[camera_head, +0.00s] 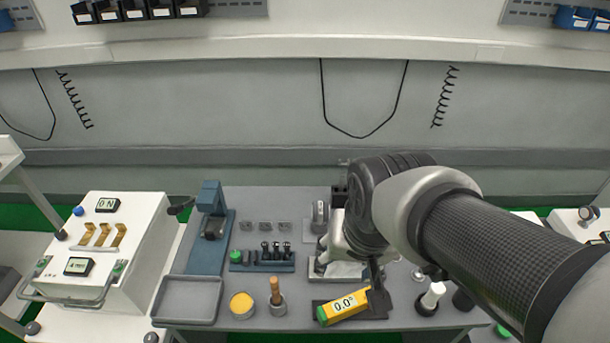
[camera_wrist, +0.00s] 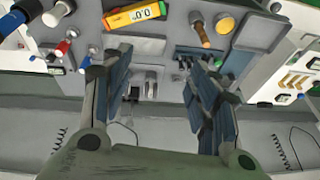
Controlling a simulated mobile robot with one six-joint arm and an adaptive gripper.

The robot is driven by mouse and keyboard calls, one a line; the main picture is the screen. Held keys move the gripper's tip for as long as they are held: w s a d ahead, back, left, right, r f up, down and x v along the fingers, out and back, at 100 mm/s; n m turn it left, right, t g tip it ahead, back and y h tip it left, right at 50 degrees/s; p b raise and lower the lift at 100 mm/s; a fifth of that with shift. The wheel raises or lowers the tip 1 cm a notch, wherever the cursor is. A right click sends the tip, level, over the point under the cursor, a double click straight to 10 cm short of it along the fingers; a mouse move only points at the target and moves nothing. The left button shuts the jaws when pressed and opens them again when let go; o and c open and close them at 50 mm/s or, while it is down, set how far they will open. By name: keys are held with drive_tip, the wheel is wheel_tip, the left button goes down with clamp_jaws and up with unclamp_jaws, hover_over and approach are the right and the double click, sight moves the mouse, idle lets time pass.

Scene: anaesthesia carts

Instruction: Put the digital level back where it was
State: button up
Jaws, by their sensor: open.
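The digital level (camera_head: 343,307) is a yellow bar with a green end and a display reading 0.0°. It lies slightly tilted in the picture on a dark mat (camera_head: 324,319) at the bench's front edge. In the wrist view the level (camera_wrist: 118,19) shows at the top, beyond my fingertips and apart from them. My gripper (camera_wrist: 160,62) is open, with nothing between its fingers. In the head view my arm hides part of the area behind the level, and my fingers show only partly there.
A grey tray (camera_head: 188,299), a yellow tin (camera_head: 242,304) and a wooden-handled tool (camera_head: 275,292) stand left of the level. A white-topped cylinder (camera_head: 433,295) stands right. A blue-grey stand (camera_head: 211,205) rises at the back left. A white cart (camera_head: 135,235) flanks the bench.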

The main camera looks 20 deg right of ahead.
drive_tip(key=s+a+r+n+t, duration=0.1)
drive_tip(key=s+a+r+n, duration=0.1)
drive_tip(key=s, duration=0.4)
drive_tip(key=shift+r+n, duration=0.75)
drive_tip(key=shift+n, duration=0.45)
drive_tip(key=shift+w, duration=0.1)
